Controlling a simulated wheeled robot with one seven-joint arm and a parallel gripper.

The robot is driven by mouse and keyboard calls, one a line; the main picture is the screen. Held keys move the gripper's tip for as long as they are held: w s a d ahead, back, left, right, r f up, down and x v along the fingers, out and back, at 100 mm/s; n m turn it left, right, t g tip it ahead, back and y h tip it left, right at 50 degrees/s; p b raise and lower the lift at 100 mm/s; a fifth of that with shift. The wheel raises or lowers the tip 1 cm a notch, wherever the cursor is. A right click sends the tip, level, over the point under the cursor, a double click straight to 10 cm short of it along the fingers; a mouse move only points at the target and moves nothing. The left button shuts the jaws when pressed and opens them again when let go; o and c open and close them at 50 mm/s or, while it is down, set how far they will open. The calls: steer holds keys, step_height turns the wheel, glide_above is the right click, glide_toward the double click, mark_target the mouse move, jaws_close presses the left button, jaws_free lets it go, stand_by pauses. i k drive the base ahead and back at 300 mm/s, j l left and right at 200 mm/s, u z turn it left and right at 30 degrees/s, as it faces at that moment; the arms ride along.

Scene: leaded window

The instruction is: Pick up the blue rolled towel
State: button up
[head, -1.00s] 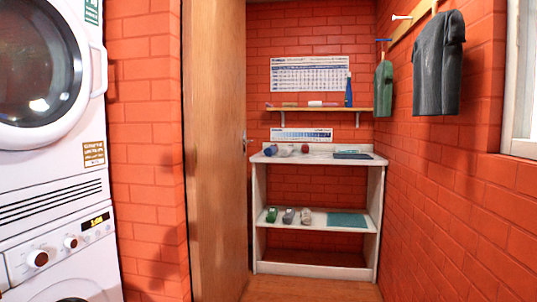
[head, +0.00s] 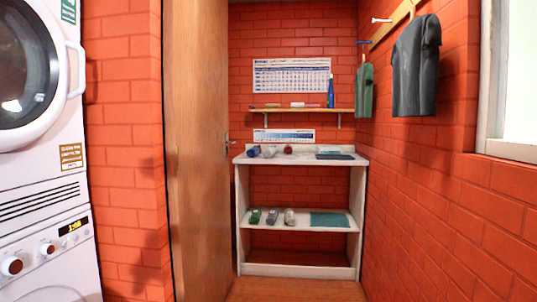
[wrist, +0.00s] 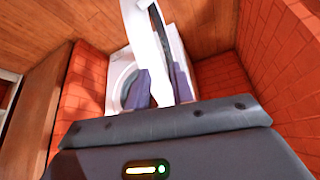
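The blue rolled towel (head: 253,151) is a small blue roll at the left end of the top of a white shelf unit (head: 243,210), in the head view. A greyish-white roll (head: 268,151) lies just right of it, and a red-ended roll (head: 288,149) further right. My gripper (wrist: 161,85) shows only in the wrist view. Its two dark fingers look apart, with nothing seen held between them. The wrist view shows no towel, so the gripper is away from the shelf unit.
A folded dark teal cloth (head: 334,155) lies on the same top. Several items, including a green roll (head: 255,215), lie on the lower shelf. Dark garments (head: 415,65) hang on the right wall.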

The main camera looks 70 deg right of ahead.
mark_target(253, 152)
steer(key=i+l, duration=0.1)
steer(key=l, duration=0.65)
steer(key=i+l, duration=0.1)
steer(key=l, duration=0.65)
steer(key=i+l, duration=0.1)
steer(key=l, duration=1.4)
steer(key=i+l, duration=0.15)
steer(key=l, duration=0.65)
steer(key=l+z, duration=0.2)
steer(key=l, duration=0.2)
steer(key=i+l+z, duration=0.2)
steer(key=l, duration=0.15)
steer(key=i+l+z, duration=0.2)
steer(key=l, duration=0.15)
steer(key=l+z, duration=0.2)
steer(key=l, duration=0.15)
steer(key=i+l+z, duration=0.2)
steer(key=l, duration=0.1)
